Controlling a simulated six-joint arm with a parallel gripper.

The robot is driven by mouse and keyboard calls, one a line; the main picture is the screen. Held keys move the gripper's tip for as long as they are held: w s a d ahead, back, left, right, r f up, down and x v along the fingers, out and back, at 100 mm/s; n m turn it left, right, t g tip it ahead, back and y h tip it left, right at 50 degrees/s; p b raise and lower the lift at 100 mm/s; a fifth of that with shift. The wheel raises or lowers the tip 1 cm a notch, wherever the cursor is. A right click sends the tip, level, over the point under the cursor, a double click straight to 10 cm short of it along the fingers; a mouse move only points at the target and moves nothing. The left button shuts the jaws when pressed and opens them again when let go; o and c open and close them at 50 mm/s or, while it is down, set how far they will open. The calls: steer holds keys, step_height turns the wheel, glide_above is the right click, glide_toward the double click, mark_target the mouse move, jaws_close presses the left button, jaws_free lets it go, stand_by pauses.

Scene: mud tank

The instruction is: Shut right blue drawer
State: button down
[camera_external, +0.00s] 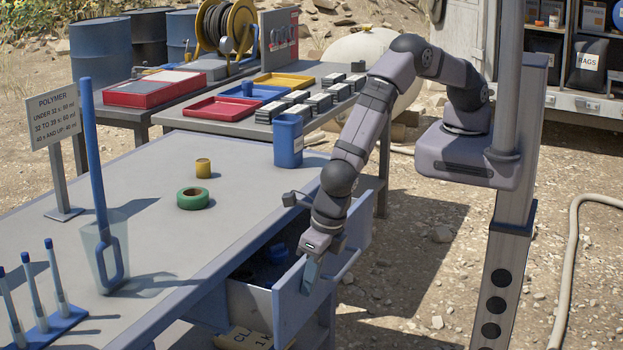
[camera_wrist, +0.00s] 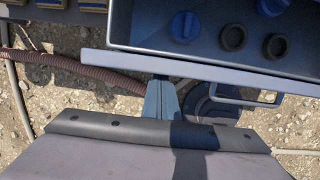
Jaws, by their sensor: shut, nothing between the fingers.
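The blue drawer (camera_external: 292,316) is pulled out from under the right edge of the grey table. Its front panel and bar handle (camera_external: 346,266) face right, away from the table. In the wrist view, its rim (camera_wrist: 200,66) crosses the upper part, and its handle (camera_wrist: 243,96) sticks out below. Blue caps (camera_wrist: 184,26) and dark rings (camera_wrist: 232,38) lie inside. My gripper (camera_external: 311,276) points down at the front panel, beside the handle. Its shut, empty fingers (camera_wrist: 160,100) appear just outside the rim. I cannot tell whether they touch the panel.
A hose (camera_wrist: 80,70) lies below in the wrist view. Open ground (camera_external: 415,260) lies right of the drawer.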

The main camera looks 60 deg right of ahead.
steer(key=w+b, duration=0.1)
steer(key=w, duration=1.1)
steer(key=shift+b, duration=0.35)
steer(key=shift+w+r, duration=0.1)
steer(key=shift+r, duration=0.05)
steer(key=s+r, duration=0.7)
steer(key=r, duration=0.2)
steer(key=shift+s+r, duration=0.15)
steer(key=shift+r, duration=0.05)
